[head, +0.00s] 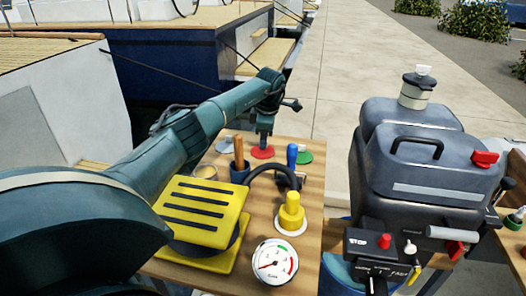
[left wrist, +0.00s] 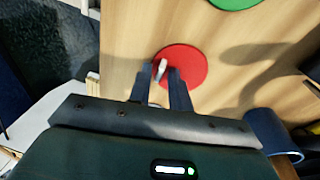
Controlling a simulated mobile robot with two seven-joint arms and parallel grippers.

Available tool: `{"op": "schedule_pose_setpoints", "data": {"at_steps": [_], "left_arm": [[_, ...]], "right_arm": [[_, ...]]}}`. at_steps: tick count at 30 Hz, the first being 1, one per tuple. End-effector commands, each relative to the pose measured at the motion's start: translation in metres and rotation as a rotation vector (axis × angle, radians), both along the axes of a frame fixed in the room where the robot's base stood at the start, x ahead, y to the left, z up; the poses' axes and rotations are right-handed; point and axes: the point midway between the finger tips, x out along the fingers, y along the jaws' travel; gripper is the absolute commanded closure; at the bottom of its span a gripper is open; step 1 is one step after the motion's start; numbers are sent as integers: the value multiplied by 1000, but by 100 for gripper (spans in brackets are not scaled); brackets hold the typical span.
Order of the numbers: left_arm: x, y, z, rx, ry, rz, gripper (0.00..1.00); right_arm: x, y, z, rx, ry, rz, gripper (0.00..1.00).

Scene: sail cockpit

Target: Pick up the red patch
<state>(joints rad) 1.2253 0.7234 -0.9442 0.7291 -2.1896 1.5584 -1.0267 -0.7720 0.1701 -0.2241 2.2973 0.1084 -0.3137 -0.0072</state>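The red patch (head: 263,153) is a flat disc lying on the wooden table near its far edge. In the left wrist view the red patch (left wrist: 190,65) has a small pale tab (left wrist: 161,69) standing at its left side. My left gripper (head: 264,140) points down just over the patch. In the left wrist view its two fingers (left wrist: 160,76) are apart, with the pale tab between their tips. I cannot tell whether they touch it. My right gripper is not in view.
A green patch (head: 305,157) and a grey patch (head: 223,146) lie either side. A wooden-handled tool stands in a blue cup (head: 240,172). Nearer are a yellow slatted block (head: 203,210), a yellow fitting (head: 291,214) and a gauge (head: 273,262). A dark outboard motor (head: 420,160) stands right.

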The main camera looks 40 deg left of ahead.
Motion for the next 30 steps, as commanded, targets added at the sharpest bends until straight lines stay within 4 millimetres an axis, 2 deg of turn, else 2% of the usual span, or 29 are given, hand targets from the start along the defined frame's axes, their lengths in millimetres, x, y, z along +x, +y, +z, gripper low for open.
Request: {"op": "schedule_pose_setpoints", "data": {"at_steps": [3,10,26,30], "left_arm": [[0,0,1,0,-1,-1,81],[0,0,1,0,-1,-1,100],[1,-2,0,-1,-1,-2,100],[1,-1,9,-1,-4,-3,100]], "right_arm": [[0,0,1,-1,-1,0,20],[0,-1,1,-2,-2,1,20],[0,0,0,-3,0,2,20],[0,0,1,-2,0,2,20]]}}
